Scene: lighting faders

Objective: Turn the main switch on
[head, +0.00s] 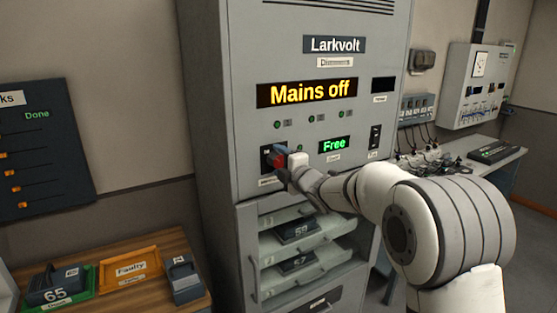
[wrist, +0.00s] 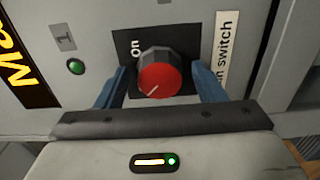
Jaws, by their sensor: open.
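The main switch is a round red knob (wrist: 159,76) on a dark plate marked "On" (wrist: 135,48), beside a partly cut-off label reading "n switch" (wrist: 227,50). In the wrist view its white pointer line slants to the lower left, away from the "On" mark. My gripper (wrist: 162,84) is open, with one blue finger on each side of the knob. Small gaps seem to show between fingers and knob; contact is hard to tell. The cabinet display (head: 307,91) reads "Mains off".
The grey Larkvolt cabinet (head: 222,120) also carries a green "Free" display (head: 334,144), a rocker switch (head: 375,137) and open shelves with units (head: 299,230) below. A wooden table (head: 190,290) with green and orange trays stands at lower left. A bench (head: 480,150) is at right.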

